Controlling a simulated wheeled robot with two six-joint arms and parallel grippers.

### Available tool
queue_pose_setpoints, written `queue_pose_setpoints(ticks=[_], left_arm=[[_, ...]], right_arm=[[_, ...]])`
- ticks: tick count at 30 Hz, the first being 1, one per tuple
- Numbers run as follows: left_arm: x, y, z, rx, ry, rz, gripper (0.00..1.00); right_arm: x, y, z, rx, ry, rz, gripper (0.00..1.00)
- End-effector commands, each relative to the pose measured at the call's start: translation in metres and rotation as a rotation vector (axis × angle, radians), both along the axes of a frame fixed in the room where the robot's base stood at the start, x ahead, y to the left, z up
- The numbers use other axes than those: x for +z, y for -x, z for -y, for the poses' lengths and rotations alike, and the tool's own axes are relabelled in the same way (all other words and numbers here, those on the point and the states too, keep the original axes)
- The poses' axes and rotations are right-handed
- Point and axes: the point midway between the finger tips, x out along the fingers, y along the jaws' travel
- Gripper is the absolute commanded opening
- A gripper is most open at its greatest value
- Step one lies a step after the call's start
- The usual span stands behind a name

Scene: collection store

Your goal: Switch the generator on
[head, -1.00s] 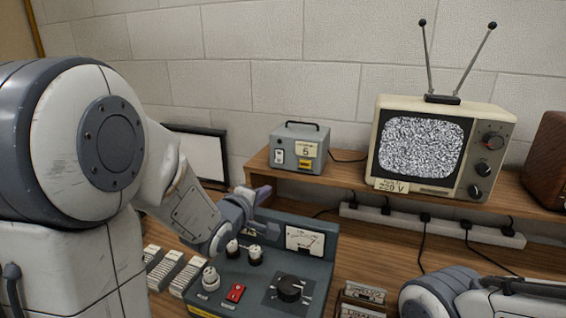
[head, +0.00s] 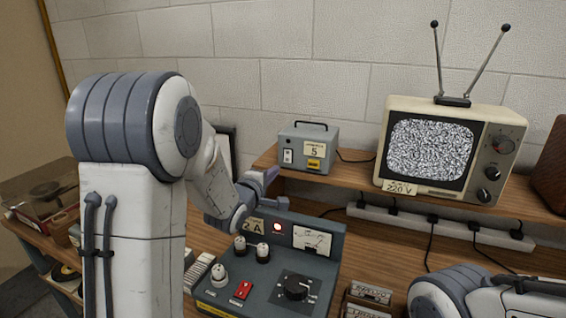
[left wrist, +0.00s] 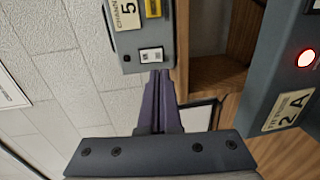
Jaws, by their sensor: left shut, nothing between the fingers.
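A small grey box (head: 309,148) with a handle and a "CHANNEL 5" label stands on the raised shelf. It has a small white switch plate (head: 287,156) on its front. In the left wrist view the box (left wrist: 143,42) is at the top, its switch plate (left wrist: 151,55) just beyond the fingertips. The switch's position is too small to tell. My left gripper (head: 270,177) is shut and empty, in front of and below the box. Its purple fingers (left wrist: 160,78) point at the switch plate; contact cannot be told. My right gripper is not in view.
A grey control panel (head: 268,292) with knobs, a red switch, a meter and a lit red lamp (head: 277,227) sits below my left gripper. A television (head: 436,150) showing static stands right of the box. A power strip (head: 440,228) runs along the shelf front.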

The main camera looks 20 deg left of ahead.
Motion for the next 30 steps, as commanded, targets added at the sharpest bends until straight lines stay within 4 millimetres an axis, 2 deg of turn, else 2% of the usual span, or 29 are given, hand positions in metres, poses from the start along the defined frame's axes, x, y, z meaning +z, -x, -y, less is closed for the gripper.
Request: queue_pose_setpoints(ticks=[1,6,12,26,30], left_arm=[[0.0,-0.012,0.002,-0.003,0.0,-0.003,0.0],[-0.003,-0.044,0.002,-0.002,0.001,-0.001,0.0],[-0.007,-0.067,0.003,-0.001,0.0,0.0,0.0],[-0.009,-0.073,0.003,0.0,0.0,0.001,0.0],[-0.014,-0.075,0.003,0.0,0.001,0.022,0.0]], right_arm=[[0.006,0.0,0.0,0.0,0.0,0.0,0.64],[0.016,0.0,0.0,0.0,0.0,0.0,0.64],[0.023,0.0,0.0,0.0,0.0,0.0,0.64],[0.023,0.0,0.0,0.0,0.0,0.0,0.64],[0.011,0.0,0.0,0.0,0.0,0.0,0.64]])
